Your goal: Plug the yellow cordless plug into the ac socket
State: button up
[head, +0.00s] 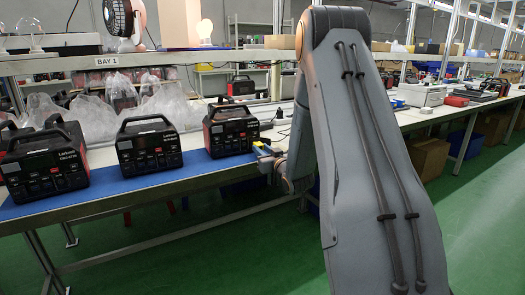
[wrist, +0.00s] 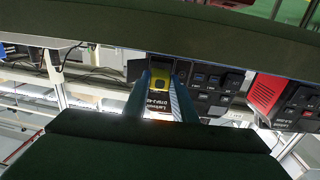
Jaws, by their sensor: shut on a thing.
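My gripper (wrist: 162,92) is shut on the yellow plug (wrist: 160,77), which sits between its two blue-grey fingers in the wrist view. The wrist view appears upside down. Just beyond the plug is the dark front panel (wrist: 207,78) of a power station, with several square sockets. In the head view my gripper (head: 266,156) is at the right end of the blue mat, close to the front right of the red and black power station (head: 230,129). I cannot tell whether the plug touches a socket; the contact area is hidden.
Two more power stations stand left on the blue mat (head: 105,196): a middle one (head: 148,146) and a left one (head: 44,161). Clear plastic bags (head: 90,115) lie behind them. A shelf (head: 110,62) runs above. My arm hides part of the bench.

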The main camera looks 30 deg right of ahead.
jog(key=shift+w, duration=0.8)
dwell(0.6)
jog(key=o, duration=1.2)
jog(key=shift+c, duration=0.2)
jog(key=s, duration=0.8)
jog(key=shift+a, duration=0.15)
jog(key=shift+w, duration=0.1)
